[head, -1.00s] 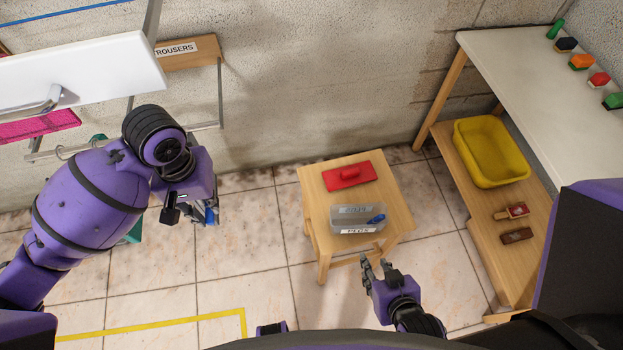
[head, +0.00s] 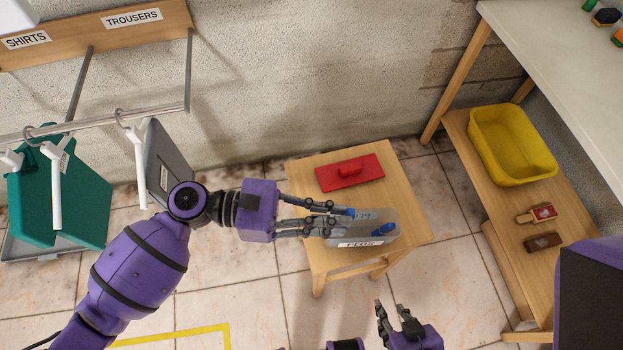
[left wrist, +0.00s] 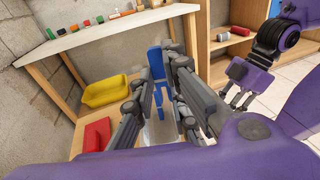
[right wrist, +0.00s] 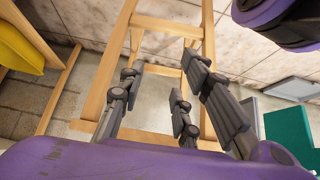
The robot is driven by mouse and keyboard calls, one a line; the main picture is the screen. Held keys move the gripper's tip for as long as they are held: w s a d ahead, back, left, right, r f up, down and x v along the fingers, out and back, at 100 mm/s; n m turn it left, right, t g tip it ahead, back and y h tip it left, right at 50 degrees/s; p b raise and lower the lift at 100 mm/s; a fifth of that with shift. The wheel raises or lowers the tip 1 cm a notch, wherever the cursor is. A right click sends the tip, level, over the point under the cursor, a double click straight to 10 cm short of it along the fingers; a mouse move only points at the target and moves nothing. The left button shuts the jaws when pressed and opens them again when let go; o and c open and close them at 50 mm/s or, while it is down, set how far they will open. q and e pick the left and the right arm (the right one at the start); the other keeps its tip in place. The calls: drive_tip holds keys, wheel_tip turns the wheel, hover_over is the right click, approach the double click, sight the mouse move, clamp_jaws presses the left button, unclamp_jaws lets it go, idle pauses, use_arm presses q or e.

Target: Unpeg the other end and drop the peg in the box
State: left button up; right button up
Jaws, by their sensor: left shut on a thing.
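My left gripper (head: 328,216) is shut on a blue peg (head: 349,211) and holds it over the left part of the grey box (head: 361,238) labelled PEGS. The box stands on a wooden stool (head: 318,268). A second blue peg (head: 383,230) lies in the box. In the left wrist view, the held peg (left wrist: 155,63) stands out between the fingers, with the box partly hidden below them. My right gripper (head: 393,312) is open and empty in front of the stool.
A red block with a handle (head: 350,172) lies on the stool behind the box. A yellow tub (head: 512,146) and two brushes stand on the low shelf at the right. The white table (head: 560,60) is above it. Floor in front of the stool is clear.

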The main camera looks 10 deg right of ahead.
use_arm(q)
drive_tip(key=shift+w+d+r+n+t+h, duration=0.15)
drive_tip(key=shift+w+n+t+h, duration=0.15)
drive_tip(key=shift+w, duration=0.25)
drive_tip(key=shift+w+d+r+n+t+h, duration=0.1)
drive_tip(key=shift+w+d+n+t+h, duration=0.1)
drive_tip(key=shift+w+t+h, duration=0.25)
drive_tip(key=shift+w, duration=0.1)
